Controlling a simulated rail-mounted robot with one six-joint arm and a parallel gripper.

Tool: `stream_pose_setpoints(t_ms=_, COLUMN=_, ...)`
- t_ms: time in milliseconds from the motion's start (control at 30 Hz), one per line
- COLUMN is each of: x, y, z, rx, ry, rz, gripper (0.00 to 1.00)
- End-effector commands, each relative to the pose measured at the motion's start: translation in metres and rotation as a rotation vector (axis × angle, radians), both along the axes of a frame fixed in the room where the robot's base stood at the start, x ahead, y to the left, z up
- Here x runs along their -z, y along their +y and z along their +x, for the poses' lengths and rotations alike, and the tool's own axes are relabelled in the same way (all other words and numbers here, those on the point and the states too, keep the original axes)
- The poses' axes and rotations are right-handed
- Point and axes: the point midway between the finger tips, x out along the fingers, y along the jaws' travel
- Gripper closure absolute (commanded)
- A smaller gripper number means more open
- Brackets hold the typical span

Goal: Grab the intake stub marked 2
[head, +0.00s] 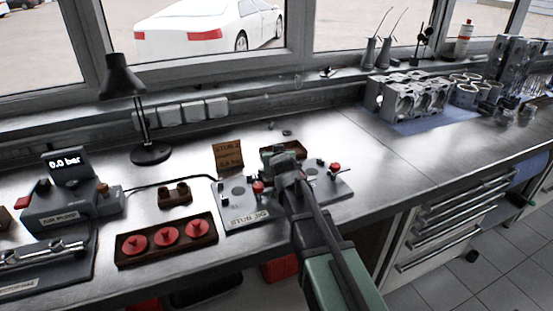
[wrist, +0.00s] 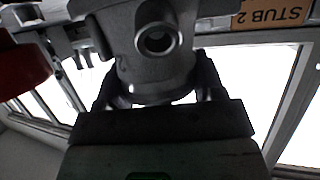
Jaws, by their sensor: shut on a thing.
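A grey metal stub (wrist: 130,72) with a round open port fills the upper middle of the wrist view. My gripper (wrist: 152,92) is shut on it, with a dark finger on each side of its round body. An orange label (wrist: 275,13) reading "STUB 2" upside down shows to its right; I cannot tell what bears it. In the head view my gripper (head: 284,166) is over the test fixture (head: 245,222) on the bench, and the arm largely hides the stub there. A brown card (head: 228,155) stands behind the fixture.
Red knobs (head: 258,187) stand on the fixture; a blurred red part (wrist: 22,72) is close at left in the wrist view. A tray of red caps (head: 123,258), a pump unit (head: 70,213) and a lamp (head: 122,82) are left.

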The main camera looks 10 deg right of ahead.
Motion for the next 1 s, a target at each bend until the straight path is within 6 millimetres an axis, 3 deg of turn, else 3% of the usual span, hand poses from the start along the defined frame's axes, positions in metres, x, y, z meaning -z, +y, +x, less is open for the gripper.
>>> stream_pose_setpoints(t_ms=33, x=-0.016, y=0.000, z=0.000, rx=0.000, ry=-0.001, rz=0.000, gripper=0.71)
stream_pose_setpoints(t_ms=167, x=-0.049, y=0.000, z=0.000, rx=0.000, ry=-0.001, rz=0.000, gripper=0.71)
stream_pose_setpoints(t_ms=400, x=-0.138, y=0.000, z=0.000, rx=0.000, ry=-0.001, rz=0.000, gripper=0.71)
stream_pose_setpoints(t_ms=533, x=-0.172, y=0.000, z=0.000, rx=0.000, ry=-0.001, rz=0.000, gripper=0.71)
stream_pose_setpoints(t_ms=700, x=-0.188, y=0.000, z=0.000, rx=0.000, ry=-0.001, rz=0.000, gripper=0.71)
stream_pose_setpoints(t_ms=1000, x=-0.185, y=-0.003, z=0.000, rx=0.004, ry=-0.001, rz=0.000, gripper=0.71)
